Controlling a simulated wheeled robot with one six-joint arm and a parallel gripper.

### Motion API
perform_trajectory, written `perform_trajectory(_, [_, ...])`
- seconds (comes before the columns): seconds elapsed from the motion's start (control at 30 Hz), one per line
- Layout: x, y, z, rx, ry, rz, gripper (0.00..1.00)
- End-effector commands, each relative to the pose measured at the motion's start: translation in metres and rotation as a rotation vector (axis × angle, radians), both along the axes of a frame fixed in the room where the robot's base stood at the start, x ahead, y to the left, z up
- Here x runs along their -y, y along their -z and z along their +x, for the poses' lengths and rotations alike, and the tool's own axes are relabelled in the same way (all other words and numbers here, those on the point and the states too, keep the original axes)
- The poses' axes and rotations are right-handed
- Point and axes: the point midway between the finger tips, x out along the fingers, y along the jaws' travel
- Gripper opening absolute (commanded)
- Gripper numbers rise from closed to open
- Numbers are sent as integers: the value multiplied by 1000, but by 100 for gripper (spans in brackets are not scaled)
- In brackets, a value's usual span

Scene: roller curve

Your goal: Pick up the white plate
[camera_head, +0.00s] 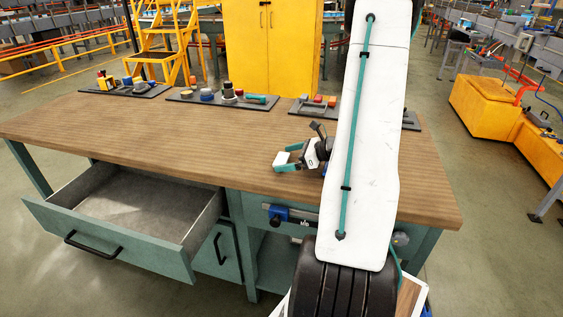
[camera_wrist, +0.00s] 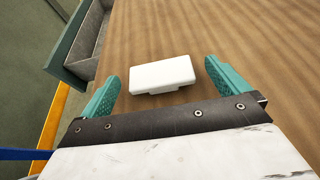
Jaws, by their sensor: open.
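In the wrist view the white plate (camera_wrist: 162,74) is a small white block-like piece with a rounded top face, lying on the wooden bench top. My gripper (camera_wrist: 160,83) is open, with its two teal fingers to the left and right of the plate and apart from it. In the head view my gripper (camera_head: 284,160) is over the front part of the bench. A small white shape beside its teal fingers there looks like the plate (camera_head: 281,159). My own arm hides part of the bench to the right.
The wooden bench top (camera_head: 150,140) is clear around the plate. Dark trays with small parts (camera_head: 222,99) stand along its back edge. An open, empty-looking drawer (camera_head: 130,215) sticks out at the front left. A blue-handled vise-like clamp (camera_head: 290,214) is on the bench front.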

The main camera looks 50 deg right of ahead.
Motion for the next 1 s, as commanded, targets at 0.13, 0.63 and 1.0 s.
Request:
perform_trajectory(0.13, [-8, 8, 17, -1, -3, 0, 100])
perform_trajectory(0.63, [-9, 10, 21, -1, -1, -1, 52])
perform_trajectory(1.0, [-9, 7, 21, 0, -2, -3, 52])
